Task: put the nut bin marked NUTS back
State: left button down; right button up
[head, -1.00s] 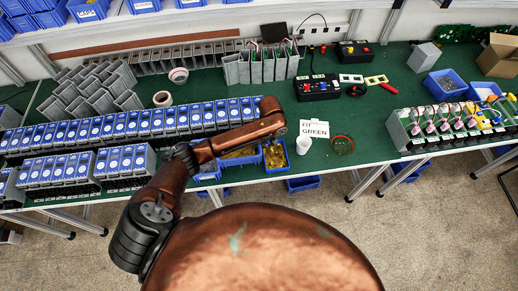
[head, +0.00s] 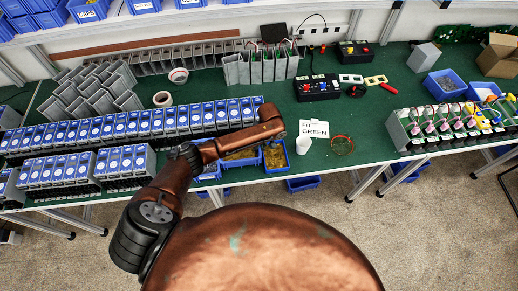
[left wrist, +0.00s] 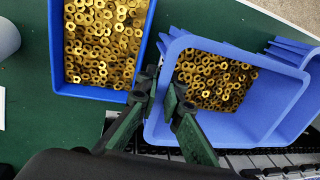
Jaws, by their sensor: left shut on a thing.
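My left gripper (left wrist: 162,98) is shut on the near wall of a blue bin (left wrist: 272,100) holding brass-coloured nuts. One finger is inside the bin and one outside. In the head view this bin (head: 240,162) is at the table's front edge, partly behind my left arm; the fingers are hidden there. I cannot read a NUTS mark on it, nor tell whether it is raised. A second blue bin (left wrist: 103,88) of nuts stands beside it; it shows in the head view (head: 275,157) too. My right gripper is not in view.
A white cup (head: 303,145) and a FIT GREEN sign (head: 315,129) stand right of the bins. Rows of blue-fronted drive units (head: 130,122) fill the left. Another blue bin (head: 208,174) is left of the held one.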

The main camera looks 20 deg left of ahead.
pick_arm(q)
jog(key=shift+f, duration=0.5)
jog(key=c, duration=2.2)
grip_release()
jog(key=shift+o, duration=0.6)
notch_tip(320, 180, up, 13)
jog(key=d+b, duration=0.1)
jog(key=shift+w+d, duration=0.35)
jog(key=shift+w, duration=0.1)
